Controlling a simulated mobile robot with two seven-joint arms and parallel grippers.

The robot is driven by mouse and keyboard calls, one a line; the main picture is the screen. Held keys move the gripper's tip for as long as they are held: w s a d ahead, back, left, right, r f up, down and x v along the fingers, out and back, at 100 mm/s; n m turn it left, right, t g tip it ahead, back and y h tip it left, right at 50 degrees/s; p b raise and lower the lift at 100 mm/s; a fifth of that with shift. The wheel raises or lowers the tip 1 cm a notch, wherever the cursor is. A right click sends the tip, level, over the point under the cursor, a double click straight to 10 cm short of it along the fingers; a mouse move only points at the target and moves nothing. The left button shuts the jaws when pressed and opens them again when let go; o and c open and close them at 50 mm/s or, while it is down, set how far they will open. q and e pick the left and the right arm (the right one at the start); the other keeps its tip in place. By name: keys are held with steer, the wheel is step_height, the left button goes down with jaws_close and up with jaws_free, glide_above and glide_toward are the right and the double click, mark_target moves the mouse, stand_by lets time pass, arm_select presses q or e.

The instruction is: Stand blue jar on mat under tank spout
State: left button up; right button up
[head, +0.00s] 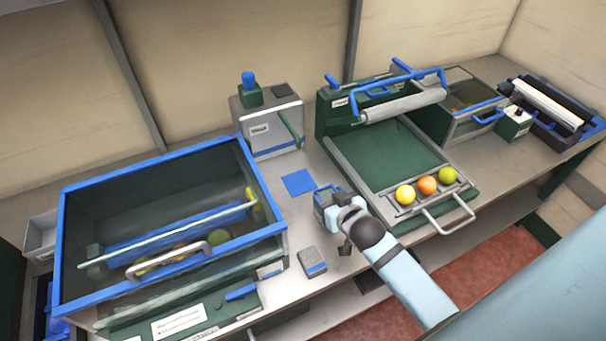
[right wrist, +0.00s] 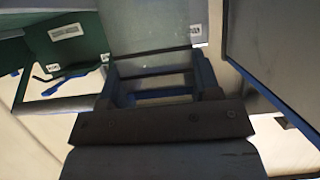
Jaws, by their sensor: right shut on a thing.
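My right gripper (head: 328,198) reaches in from the lower right and is shut on a blue and grey thing, which I take as the blue jar (head: 321,208), above the worktop. The gripper hides part of it. In the right wrist view the same thing (right wrist: 155,84) shows between the fingers, only partly. The flat blue mat (head: 299,182) lies bare on the worktop, just left of and beyond the gripper. The grey tank (head: 263,132) stands behind the mat, with a green spout or lever (head: 290,127) on its right side. My left gripper is not in view.
A large blue-rimmed bin (head: 152,172) stands left of the mat. A green machine with a sloped tray (head: 385,150) holding three round fruits stands to the right.

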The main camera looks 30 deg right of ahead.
steer(key=r+p+x, duration=0.1)
steer(key=x, duration=0.4)
steer(key=r+x, duration=0.1)
steer(key=x, duration=0.5)
steer(key=w+r+p+x, duration=0.1)
steer(key=x, duration=0.5)
steer(key=shift+w+f+p, duration=0.1)
steer(key=shift+w+p, duration=0.15)
steer(key=shift+p, duration=0.1)
steer(key=o, duration=1.1)
steer(key=shift+f, duration=0.15)
steer(key=d+v, duration=0.1)
steer(key=v, duration=1.1)
steer(key=s+a+f+n+g+y, duration=0.1)
steer(key=s+a+f, duration=0.1)
steer(key=s+a, duration=0.2)
steer(key=s+a+f+n+y, duration=0.1)
steer(key=s+a+f, duration=0.2)
steer(key=s, duration=0.7)
steer(key=s+a+f+n+g+y, duration=0.1)
steer(key=s+a+f+y, duration=0.1)
steer(key=s+a, duration=0.3)
steer(key=shift+s+a+f+n+g+b, duration=0.15)
steer(key=shift+s+f+b, duration=0.1)
steer(key=shift+s, duration=0.5)
steer(key=shift+s+a+f+n+g+b, duration=0.15)
steer(key=shift+s+f, duration=0.1)
steer(key=shift+s, duration=0.45)
